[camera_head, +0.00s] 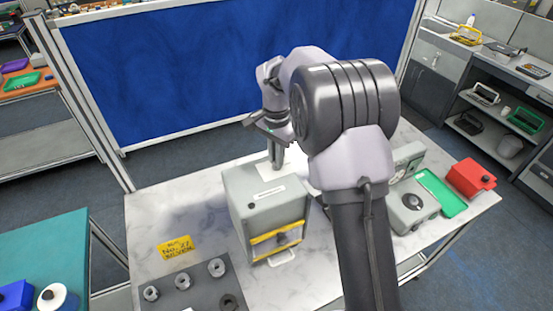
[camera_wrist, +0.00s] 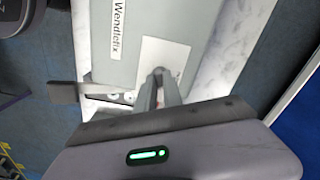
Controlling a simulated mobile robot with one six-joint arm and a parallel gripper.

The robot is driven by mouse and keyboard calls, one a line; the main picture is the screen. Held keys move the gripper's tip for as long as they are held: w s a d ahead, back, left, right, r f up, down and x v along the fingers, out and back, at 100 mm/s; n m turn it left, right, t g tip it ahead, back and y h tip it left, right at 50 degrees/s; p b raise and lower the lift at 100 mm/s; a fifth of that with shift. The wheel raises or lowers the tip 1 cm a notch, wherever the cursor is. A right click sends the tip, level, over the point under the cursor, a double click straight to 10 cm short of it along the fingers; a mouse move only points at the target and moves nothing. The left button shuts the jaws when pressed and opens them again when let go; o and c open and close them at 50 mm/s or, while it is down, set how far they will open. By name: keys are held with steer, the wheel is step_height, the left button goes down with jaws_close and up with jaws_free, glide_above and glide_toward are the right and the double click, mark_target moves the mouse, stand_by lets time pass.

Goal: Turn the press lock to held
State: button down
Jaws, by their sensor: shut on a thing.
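The press appears to be the grey-green box (camera_head: 255,205) on the marble-look table, with yellow bands and a dark knob on its front. In the wrist view its grey top (camera_wrist: 150,35) carries a "Wendlefix" label. My gripper (camera_head: 275,165) points down at the box's back edge. In the wrist view my gripper (camera_wrist: 160,75) has its fingers together at the box's edge, over a white sheet (camera_wrist: 170,58). It is shut on a small part there, apparently the press lock. The fingers hide most of it, so its turn position cannot be told.
A dark-ended lever (camera_wrist: 62,92) shows left of the fingers. A grey device (camera_head: 412,208), a green tray (camera_head: 440,193) and a red box (camera_head: 469,179) stand at right. A dark plate (camera_head: 185,285) with round fittings and a yellow sign (camera_head: 176,247) lie at left. A blue partition (camera_head: 200,70) stands behind.

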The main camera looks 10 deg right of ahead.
steer(key=m+b, duration=0.1)
steer(key=m, duration=0.3)
steer(key=shift+m, duration=0.4)
steer(key=shift+m+b, duration=0.3)
steer(key=c, duration=1.5)
jaws_free()
steer(key=shift+r, duration=0.15)
step_height(320, 180, up, 17)
steer(key=p, duration=0.4)
steer(key=shift+r, duration=0.1)
